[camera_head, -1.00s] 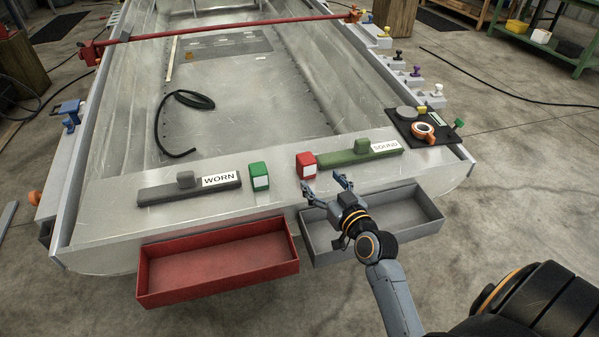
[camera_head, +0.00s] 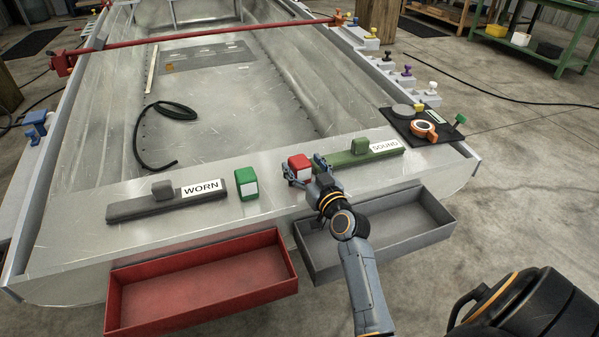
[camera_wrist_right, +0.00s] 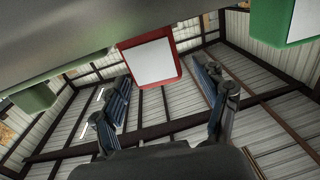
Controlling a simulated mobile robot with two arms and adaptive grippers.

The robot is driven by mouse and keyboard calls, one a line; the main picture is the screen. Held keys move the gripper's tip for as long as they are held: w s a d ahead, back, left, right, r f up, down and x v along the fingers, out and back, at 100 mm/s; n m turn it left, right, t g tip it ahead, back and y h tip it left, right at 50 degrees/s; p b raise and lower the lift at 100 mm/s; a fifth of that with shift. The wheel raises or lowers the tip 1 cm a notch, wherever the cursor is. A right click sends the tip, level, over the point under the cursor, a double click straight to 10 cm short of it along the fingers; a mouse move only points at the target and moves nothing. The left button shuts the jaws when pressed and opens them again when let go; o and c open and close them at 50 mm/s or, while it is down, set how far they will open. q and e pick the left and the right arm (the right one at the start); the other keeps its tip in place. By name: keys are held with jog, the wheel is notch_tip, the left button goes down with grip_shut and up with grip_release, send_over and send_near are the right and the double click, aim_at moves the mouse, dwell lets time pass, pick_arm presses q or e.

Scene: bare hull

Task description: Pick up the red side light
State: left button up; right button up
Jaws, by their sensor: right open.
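The red side light (camera_head: 299,164), a small red block with a white face, stands on the flat metal deck at the hull's near end, just left of the green bar labelled SOUND. My right gripper (camera_head: 306,171) is open, its fingers at the near side of the light, one towards each side. In the right wrist view the red side light (camera_wrist_right: 151,62) shows its white face ahead, between and just beyond the fingertips of my open right gripper (camera_wrist_right: 163,85). I cannot tell whether a finger touches it. My left gripper is not in view.
A green side light (camera_head: 246,183) stands to the left, beside the grey WORN bar (camera_head: 140,206). The green SOUND bar (camera_head: 350,158) lies close on the right. A red tray (camera_head: 292,286) and a grey tray (camera_head: 312,277) hang at the near edge. Orange tape (camera_head: 424,130) sits far right.

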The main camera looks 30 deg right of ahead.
jog(key=shift+w, duration=0.4)
jog(key=shift+c, duration=0.4)
jog(key=shift+d, duration=0.1)
jog(key=c, duration=1.2)
jog(key=shift+r, duration=0.1)
jog(key=shift+c, duration=0.2)
